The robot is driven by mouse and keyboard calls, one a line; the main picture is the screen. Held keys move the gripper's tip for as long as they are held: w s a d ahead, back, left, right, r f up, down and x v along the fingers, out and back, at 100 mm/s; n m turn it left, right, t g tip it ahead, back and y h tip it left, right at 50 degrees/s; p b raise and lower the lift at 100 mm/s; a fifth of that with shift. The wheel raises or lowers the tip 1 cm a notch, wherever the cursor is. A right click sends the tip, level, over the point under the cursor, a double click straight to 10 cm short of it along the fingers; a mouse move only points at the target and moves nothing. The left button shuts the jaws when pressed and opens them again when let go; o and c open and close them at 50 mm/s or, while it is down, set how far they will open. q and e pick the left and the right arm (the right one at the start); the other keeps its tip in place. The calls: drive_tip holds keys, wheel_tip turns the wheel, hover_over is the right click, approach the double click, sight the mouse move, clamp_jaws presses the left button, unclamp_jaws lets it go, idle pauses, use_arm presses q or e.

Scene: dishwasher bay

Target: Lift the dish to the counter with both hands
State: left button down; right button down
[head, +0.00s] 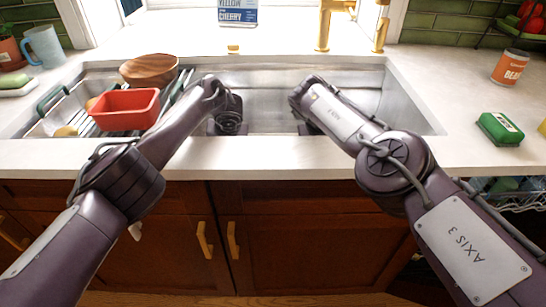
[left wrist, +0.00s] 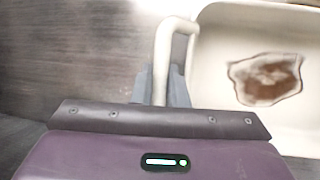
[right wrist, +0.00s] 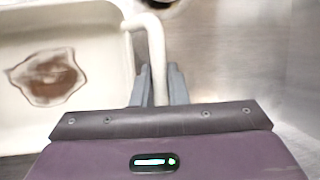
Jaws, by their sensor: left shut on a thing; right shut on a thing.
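The dish is cream-coloured with a brown stain on its floor; part of it shows in the left wrist view (left wrist: 220,75) and in the right wrist view (right wrist: 95,100). It has a loop handle at each end. My left gripper (left wrist: 163,85) is shut on one handle, and my right gripper (right wrist: 158,85) is shut on the other. Grey metal of the sink shows around the dish. In the head view both hands reach down into the sink, and its front edge and my arms hide the fingertips and the dish. The white counter (head: 270,155) runs along the front of the sink.
A drying rack with a red tub (head: 124,110) and a wooden bowl (head: 149,70) stands at the sink's left. A gold faucet (head: 326,25) rises behind. The front counter strip is clear.

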wheel_tip(320, 180, up, 29)
drive_tip(key=p, duration=2.8)
drive_tip(key=shift+p, duration=0.35)
